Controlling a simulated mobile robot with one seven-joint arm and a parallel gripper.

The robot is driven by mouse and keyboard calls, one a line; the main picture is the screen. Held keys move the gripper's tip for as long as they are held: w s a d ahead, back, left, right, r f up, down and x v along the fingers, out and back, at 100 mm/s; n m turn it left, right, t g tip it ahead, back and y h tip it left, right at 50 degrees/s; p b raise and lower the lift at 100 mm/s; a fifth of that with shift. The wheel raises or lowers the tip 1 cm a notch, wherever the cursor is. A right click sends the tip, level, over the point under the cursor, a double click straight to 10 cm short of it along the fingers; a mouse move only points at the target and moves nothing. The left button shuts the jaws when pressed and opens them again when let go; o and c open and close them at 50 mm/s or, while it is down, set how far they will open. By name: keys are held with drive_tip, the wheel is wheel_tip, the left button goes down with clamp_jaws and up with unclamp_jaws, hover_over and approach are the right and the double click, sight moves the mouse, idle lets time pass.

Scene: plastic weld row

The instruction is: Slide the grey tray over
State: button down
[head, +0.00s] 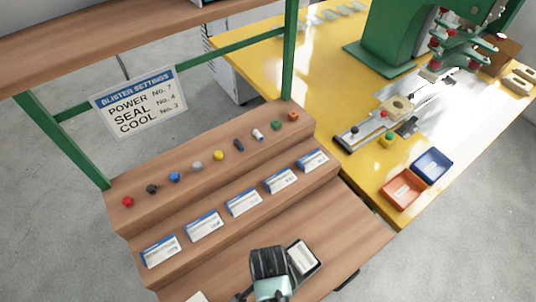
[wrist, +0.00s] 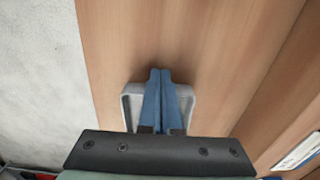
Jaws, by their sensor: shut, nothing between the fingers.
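The grey tray (wrist: 130,100) shows in the wrist view as a small pale tray with a raised rim, on the wooden bench top. My gripper (wrist: 160,72) is shut and empty. Its two blue fingers lie together across the middle of the tray in the picture, with the tips just past its far rim. They hide the tray's centre, and I cannot tell whether they touch it. In the head view my gripper (head: 268,290) is low in the picture and its fingertips are hidden; I cannot pick out the tray there for sure.
The bench top (head: 225,268) has a stepped shelf (head: 215,180) with several coloured knobs and cards. A dark-framed white panel (head: 303,257) shows beside my gripper. The yellow table (head: 350,190) holds an orange tray (head: 402,190), a blue tray (head: 432,165) and a green press (head: 385,40).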

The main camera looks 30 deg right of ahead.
sight(332, 238)
drive_tip(key=d+b, duration=0.1)
drive_tip(key=d, duration=0.6)
drive_tip(key=w+d+b, duration=0.1)
drive_tip(key=d, duration=0.6)
drive_tip(key=d+b, duration=0.1)
drive_tip(key=d, duration=0.6)
drive_tip(key=shift+w+d+f, duration=0.15)
drive_tip(key=shift+d, duration=0.5)
